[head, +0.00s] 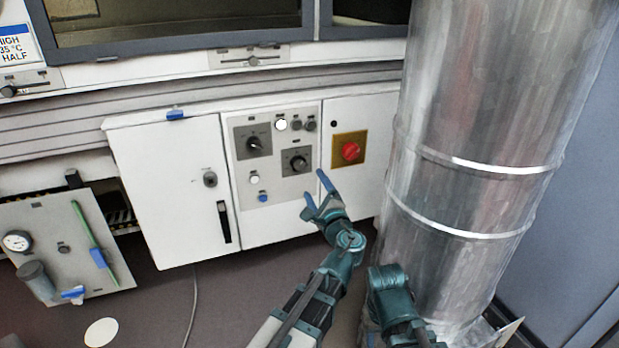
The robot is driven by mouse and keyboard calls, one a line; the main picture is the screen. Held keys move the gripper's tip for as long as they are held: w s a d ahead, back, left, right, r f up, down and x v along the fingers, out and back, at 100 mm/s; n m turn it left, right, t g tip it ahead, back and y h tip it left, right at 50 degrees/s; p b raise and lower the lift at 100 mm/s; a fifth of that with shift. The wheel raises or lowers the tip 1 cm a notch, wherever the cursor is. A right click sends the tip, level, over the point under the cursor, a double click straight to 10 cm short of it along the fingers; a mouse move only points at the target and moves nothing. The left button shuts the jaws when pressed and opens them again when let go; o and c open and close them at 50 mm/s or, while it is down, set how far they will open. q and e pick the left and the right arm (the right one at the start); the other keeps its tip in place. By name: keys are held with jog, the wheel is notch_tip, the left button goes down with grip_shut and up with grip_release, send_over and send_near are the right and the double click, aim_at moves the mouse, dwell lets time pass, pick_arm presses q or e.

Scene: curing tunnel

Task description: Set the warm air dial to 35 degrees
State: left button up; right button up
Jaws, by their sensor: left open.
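The white control panel (275,192) on the cabinet carries two black dials on dark square plates. The upper left dial (254,143) and the lower right dial (296,162) have labels and scales too small to read, so I cannot tell which is warm air or where either points. My left gripper (315,186) is open and empty, with blue fingertips spread, in front of the panel's lower right edge, just below and right of the lower right dial. It looks apart from the dial. My right arm (388,290) shows at the bottom, but its gripper does not show.
A sign (15,45) at the upper left reads HIGH, 35 °C, HALF. A red rotary switch (351,151) on a yellow plate is right of the panel. A large metal duct (480,130) stands close on the right. A grey gauge plate (62,240) is at the lower left.

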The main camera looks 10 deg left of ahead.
aim_at(299, 163)
pick_arm(q)
jog(key=shift+s+d, duration=0.3)
jog(key=shift+s, duration=0.2)
jog(key=w+a+n, duration=0.2)
jog(key=w+n, duration=0.2)
jog(key=n, duration=0.4)
jog(key=w+a+n, duration=0.3)
jog(key=w+n, duration=0.1)
jog(key=n, duration=0.4)
jog(key=w+a+n+g+p, duration=0.1)
jog(key=w+a+n, duration=0.1)
jog(key=n, duration=0.5)
jog(key=shift+w+a+f+n, duration=0.1)
jog(key=shift+w+a+n, duration=0.1)
jog(key=shift+w, duration=0.25)
jog(key=shift+w+a+n, duration=0.1)
jog(key=shift+w+n, duration=0.1)
jog(key=shift+w, duration=0.25)
